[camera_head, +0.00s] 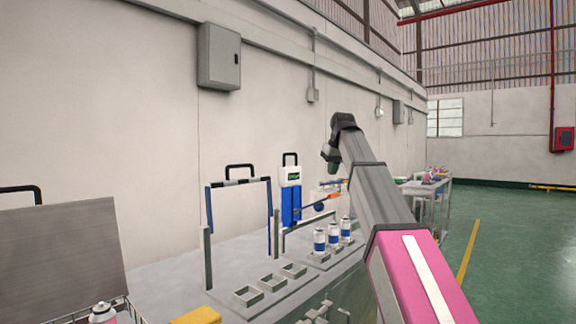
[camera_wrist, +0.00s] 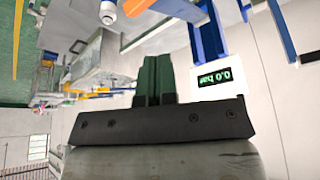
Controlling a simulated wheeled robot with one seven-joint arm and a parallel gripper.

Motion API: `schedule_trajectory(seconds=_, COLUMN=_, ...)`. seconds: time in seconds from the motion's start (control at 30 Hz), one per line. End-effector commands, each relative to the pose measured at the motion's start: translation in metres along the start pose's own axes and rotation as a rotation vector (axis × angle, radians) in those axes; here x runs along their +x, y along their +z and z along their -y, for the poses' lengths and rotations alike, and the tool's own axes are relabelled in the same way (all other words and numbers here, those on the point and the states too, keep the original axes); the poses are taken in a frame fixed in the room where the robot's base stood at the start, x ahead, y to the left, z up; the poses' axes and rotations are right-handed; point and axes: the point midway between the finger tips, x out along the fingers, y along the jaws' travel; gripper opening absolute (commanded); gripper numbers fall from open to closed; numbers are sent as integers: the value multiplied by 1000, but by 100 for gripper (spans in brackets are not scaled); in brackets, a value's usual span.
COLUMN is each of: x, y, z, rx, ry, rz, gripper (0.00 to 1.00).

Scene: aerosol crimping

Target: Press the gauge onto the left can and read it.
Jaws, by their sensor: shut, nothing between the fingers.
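Three white-and-blue cans stand in a row of holders on the bench. The left can (camera_head: 319,240) is nearest, with the middle can (camera_head: 334,234) and the right can (camera_head: 346,228) behind it. A blue-and-white unit with a handle (camera_head: 291,178) stands behind them against the wall. Its lit display (camera_wrist: 216,78) shows upside down in the wrist view and appears to read 0.0 bar. An orange-ended rod (camera_head: 331,197) lies near the unit; I cannot tell whether it belongs to the gauge. My gripper (camera_head: 331,164) is above the bench, apart from the cans. Its green fingers (camera_wrist: 155,75) are shut and empty.
Empty square holders (camera_head: 249,296) sit left of the cans. Upright posts and a frame (camera_head: 240,184) rise from the bench. A pink-and-white can (camera_head: 103,313) and a yellow block (camera_head: 197,316) are at the front left. Another table (camera_head: 425,186) stands further back.

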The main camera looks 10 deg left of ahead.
Motion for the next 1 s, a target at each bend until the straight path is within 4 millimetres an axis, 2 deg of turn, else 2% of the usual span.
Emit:
schedule_trajectory(seconds=0.3, x=-37, y=-23, z=2, rx=0, ry=0, rz=-1, gripper=0)
schedule_trajectory(seconds=0.5, x=-52, y=-32, z=4, rx=0, ry=0, rz=1, gripper=0)
schedule_trajectory(seconds=1.0, x=-54, y=-32, z=5, rx=0, ry=0, rz=1, gripper=0)
